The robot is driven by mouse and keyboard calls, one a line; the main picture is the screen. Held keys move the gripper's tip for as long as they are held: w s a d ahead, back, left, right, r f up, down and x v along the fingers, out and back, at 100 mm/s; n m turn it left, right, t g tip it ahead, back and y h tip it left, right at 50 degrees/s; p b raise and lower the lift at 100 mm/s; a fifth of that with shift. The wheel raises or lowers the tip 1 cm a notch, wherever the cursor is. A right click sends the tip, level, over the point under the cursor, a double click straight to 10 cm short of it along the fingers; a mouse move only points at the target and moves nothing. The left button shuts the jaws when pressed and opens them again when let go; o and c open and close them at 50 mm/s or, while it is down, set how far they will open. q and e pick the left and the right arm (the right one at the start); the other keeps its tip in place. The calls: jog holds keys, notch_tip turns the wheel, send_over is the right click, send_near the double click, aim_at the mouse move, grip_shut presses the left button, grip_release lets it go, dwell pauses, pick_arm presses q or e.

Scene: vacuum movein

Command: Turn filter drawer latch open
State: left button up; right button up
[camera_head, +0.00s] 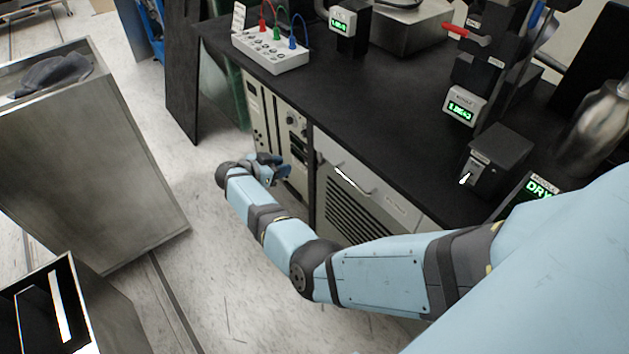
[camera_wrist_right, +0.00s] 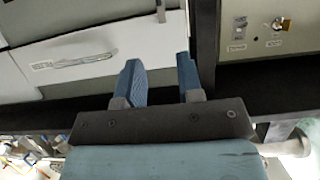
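The filter drawer front (camera_head: 355,180) is a pale panel with a bar handle (camera_head: 347,178), set under the black worktop above a slatted grille. In the right wrist view the pale front (camera_wrist_right: 110,45) fills the upper left, with its handle (camera_wrist_right: 85,61). A small metal tab (camera_wrist_right: 160,10) shows at the top near the panel's side; I cannot tell surely whether it is the latch. My right gripper (camera_head: 273,165) is low in front of the cabinet, left of the drawer. In the wrist view its two blue fingers (camera_wrist_right: 161,82) are apart with nothing between them. My left gripper is out of view.
A beige control panel (camera_head: 278,125) with knobs stands left of the drawer. The worktop (camera_head: 375,105) holds a white box with coloured plugs (camera_head: 271,50) and a small black box (camera_head: 497,160). A metal bin (camera_head: 85,165) stands at left. Floor between is clear.

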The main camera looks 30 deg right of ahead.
aim_at(313, 165)
jog(key=b+x, duration=0.2)
jog(key=x, duration=0.2)
jog(key=f+b+x, duration=0.1)
jog(key=b+x, duration=0.1)
jog(key=x, duration=0.3)
jog(key=a+f+b+x, duration=0.1)
jog(key=b+x, duration=0.2)
jog(key=x, duration=0.2)
jog(key=shift+f, duration=0.15)
jog(key=shift+d, duration=0.35)
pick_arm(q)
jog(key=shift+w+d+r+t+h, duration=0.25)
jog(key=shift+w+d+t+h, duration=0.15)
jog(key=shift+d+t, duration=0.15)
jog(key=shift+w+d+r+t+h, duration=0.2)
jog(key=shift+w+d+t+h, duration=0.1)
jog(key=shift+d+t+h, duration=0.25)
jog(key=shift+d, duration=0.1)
pick_arm(e)
grip_shut()
